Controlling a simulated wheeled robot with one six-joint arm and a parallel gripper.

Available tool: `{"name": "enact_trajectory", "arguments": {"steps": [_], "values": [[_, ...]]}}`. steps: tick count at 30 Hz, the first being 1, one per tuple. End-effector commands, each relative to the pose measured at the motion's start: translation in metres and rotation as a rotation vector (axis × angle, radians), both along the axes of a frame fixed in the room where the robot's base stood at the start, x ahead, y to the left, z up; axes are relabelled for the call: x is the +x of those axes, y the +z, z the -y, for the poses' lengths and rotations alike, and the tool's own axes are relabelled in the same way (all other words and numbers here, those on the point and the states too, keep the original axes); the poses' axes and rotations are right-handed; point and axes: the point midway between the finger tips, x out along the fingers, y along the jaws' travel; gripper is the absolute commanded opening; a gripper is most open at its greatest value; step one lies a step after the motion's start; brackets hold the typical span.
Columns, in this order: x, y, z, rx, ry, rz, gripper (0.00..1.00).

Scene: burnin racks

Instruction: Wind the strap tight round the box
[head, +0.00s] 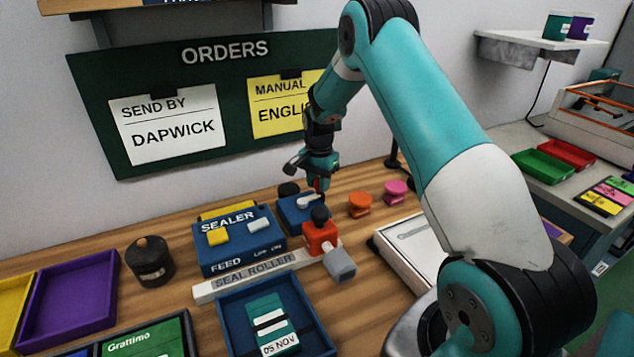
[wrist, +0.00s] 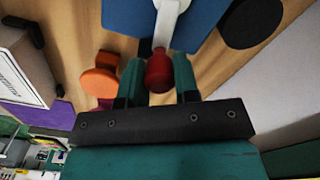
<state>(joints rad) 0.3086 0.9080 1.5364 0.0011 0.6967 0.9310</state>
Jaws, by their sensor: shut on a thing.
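My gripper (head: 319,178) reaches down at the back of the bench. In the wrist view my gripper (wrist: 158,88) has its teal fingers on both sides of a red knob (wrist: 159,72), shut on it. The knob sits at the end of a white crank arm (wrist: 167,28) on a blue block (wrist: 126,18); the head view shows this blue block (head: 291,213) right of the sealer. A teal box (head: 265,308) with pale bands and a "05 NOV" label lies in a blue tray (head: 318,338). I cannot tell whether a band is the strap.
The blue sealer (head: 238,256), seal roller bar (head: 222,288) and a red device with a grey head (head: 320,238) stand close by. Orange (head: 360,204) and pink (head: 396,191) spools stand to the right. A black pot (head: 150,263) stands left.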

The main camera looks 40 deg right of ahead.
Motion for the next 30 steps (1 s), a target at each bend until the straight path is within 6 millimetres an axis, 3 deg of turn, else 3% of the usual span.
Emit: {"name": "enact_trajectory", "arguments": {"steps": [1, 4, 13, 17, 30], "values": [[0.001, 0.001, -0.003, 0.004, 0.007, 0.002, 0.31], [0.001, 0.001, -0.002, 0.003, 0.006, 0.001, 0.54], [0.0, 0.002, 0.0, 0.001, 0.002, 0.001, 0.54], [0.001, 0.013, 0.001, 0.0, 0.001, 0.004, 0.54], [0.001, 0.118, 0.0, 0.0, 0.002, 0.005, 0.54]]}}
